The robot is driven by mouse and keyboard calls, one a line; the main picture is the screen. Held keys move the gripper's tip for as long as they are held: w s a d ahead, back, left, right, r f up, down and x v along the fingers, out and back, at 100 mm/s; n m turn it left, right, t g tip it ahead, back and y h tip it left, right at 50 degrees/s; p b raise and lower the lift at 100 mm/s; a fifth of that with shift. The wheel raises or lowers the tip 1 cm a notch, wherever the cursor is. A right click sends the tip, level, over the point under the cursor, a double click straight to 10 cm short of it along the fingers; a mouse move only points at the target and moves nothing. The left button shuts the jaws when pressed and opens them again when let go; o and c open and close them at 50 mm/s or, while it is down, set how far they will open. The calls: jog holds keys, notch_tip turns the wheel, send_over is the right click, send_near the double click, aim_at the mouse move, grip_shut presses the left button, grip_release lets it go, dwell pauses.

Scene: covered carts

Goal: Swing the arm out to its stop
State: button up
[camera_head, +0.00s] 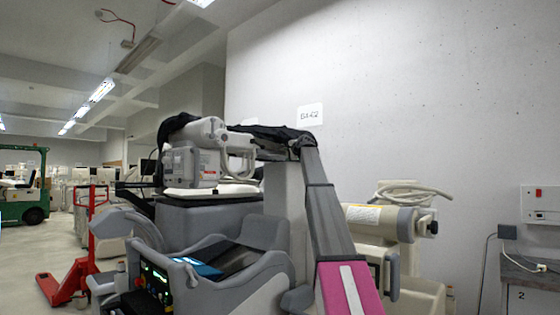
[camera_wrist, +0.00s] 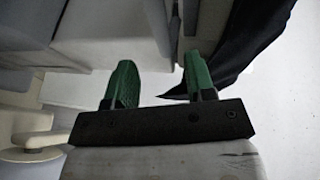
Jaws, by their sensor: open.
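A grey mobile X-ray machine (camera_head: 205,222) stands in the middle of the head view. Its white head (camera_head: 190,165) sits at upper left, and a pale column (camera_head: 283,205) rises at its right. Black cloth (camera_head: 272,134) lies over the arm at the top, hiding much of it. In the wrist view, my gripper (camera_wrist: 157,65) has two green fingers set wide apart with nothing visible between them. Black cloth hangs close beside and behind the right finger. Pale grey machine surfaces lie beyond the fingers. Contact cannot be told. I cannot make out my gripper in the head view.
A concrete wall (camera_head: 420,100) stands close behind. A second pale machine (camera_head: 380,222) with a coiled hose is at right, near a grey counter (camera_head: 530,272). A red pallet jack (camera_head: 75,275) and a green forklift (camera_head: 25,190) are at left, with open floor between.

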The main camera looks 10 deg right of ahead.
aim_at(282, 158)
jog(key=x, duration=0.9)
jog(key=shift+w+a+f, duration=0.1)
jog(key=shift+w, duration=0.25)
grip_shut()
